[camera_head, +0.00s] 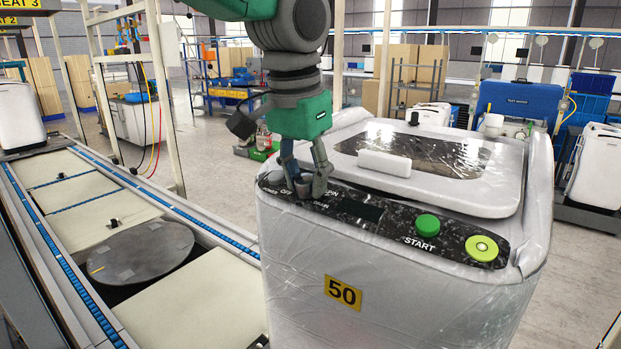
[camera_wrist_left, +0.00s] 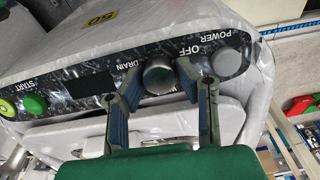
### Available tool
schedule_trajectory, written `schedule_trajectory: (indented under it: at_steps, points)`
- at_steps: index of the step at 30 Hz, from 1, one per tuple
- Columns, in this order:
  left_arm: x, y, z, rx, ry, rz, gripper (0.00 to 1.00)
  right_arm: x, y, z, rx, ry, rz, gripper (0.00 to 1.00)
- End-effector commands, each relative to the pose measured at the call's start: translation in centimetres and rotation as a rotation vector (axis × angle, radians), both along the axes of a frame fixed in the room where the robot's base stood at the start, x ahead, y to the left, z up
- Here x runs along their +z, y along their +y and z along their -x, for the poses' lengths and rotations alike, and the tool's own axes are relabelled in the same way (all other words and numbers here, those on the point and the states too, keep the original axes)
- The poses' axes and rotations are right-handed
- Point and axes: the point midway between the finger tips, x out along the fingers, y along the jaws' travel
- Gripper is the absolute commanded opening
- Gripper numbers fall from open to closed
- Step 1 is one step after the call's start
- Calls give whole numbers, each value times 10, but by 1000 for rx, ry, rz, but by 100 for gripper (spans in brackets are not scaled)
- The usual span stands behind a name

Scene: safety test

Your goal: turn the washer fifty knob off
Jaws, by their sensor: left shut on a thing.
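The washer (camera_head: 400,270) marked 50 stands upright, wrapped in clear plastic, with a dark control panel along its top edge. Its round grey knob (camera_wrist_left: 158,75) sits on the panel between the DRAIN and OFF labels in the left wrist view. My left gripper (camera_head: 306,189) reaches down to the panel's left end in the head view. In the wrist view its two fingers (camera_wrist_left: 158,82) are on either side of the knob, shut on it. The fingers mostly hide the knob in the head view. The knob's pointer cannot be made out. My right gripper is not in view.
A green START button (camera_head: 427,224) and a yellow-green button (camera_head: 481,248) sit at the panel's right end. The washer's lid (camera_head: 480,200) is closed, with a white handle. A conveyor (camera_head: 215,290) runs along the left. Open floor lies behind.

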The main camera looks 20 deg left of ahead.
Motion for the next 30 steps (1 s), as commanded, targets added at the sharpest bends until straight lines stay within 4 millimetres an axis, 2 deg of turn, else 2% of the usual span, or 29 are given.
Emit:
schedule_trajectory:
  at_steps: [19,20,21,30]
  points:
    - [0,-1,-2,49,3,12,0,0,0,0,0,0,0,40]
    - [0,-1,-2,49,3,12,38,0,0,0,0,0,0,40]
    - [0,-1,-2,48,4,13,48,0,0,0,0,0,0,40]
    - [0,-3,0,46,4,13,48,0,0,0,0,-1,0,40]
